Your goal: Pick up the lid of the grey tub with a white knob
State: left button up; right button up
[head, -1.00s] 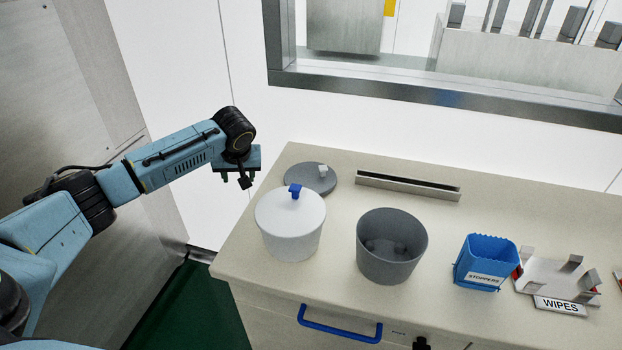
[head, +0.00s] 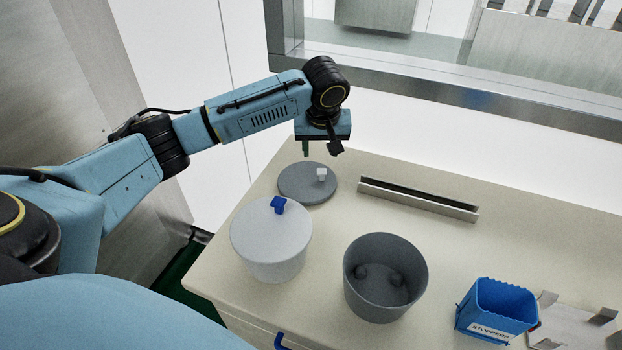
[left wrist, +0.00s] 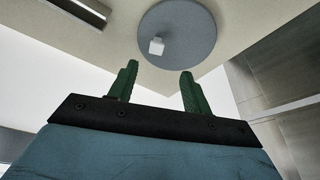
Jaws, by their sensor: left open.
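The grey lid (head: 300,186) lies flat on the counter behind the white tub, with a white knob (head: 321,174) on it. In the left wrist view the lid (left wrist: 186,22) and its knob (left wrist: 156,46) show beyond my fingertips. The grey tub (head: 385,300) stands open, without a lid, with dark round items inside. My left gripper (head: 320,150) is above and behind the lid, apart from it; its green fingers (left wrist: 158,75) are spread and empty. My right gripper is not in view.
A white tub (head: 270,255) with a blue-knobbed lid stands in front of the grey lid. A metal channel (head: 418,203) lies right of the lid. A blue stoppers bin (head: 497,308) and a metal rack (head: 575,325) are at right. A window ledge runs behind.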

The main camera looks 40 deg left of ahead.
aim_at(322, 171)
pick_arm(q)
jog(key=x, duration=0.4)
jog(key=shift+f, duration=0.2)
jog(key=x, duration=0.4)
jog(key=shift+w+d+f, duration=0.1)
jog(key=shift+w+d, duration=0.1)
jog(key=shift+w, duration=0.1)
jog(key=shift+w+a+f, duration=0.1)
jog(key=shift+f, duration=0.3)
jog(key=shift+c, duration=1)
grip_shut()
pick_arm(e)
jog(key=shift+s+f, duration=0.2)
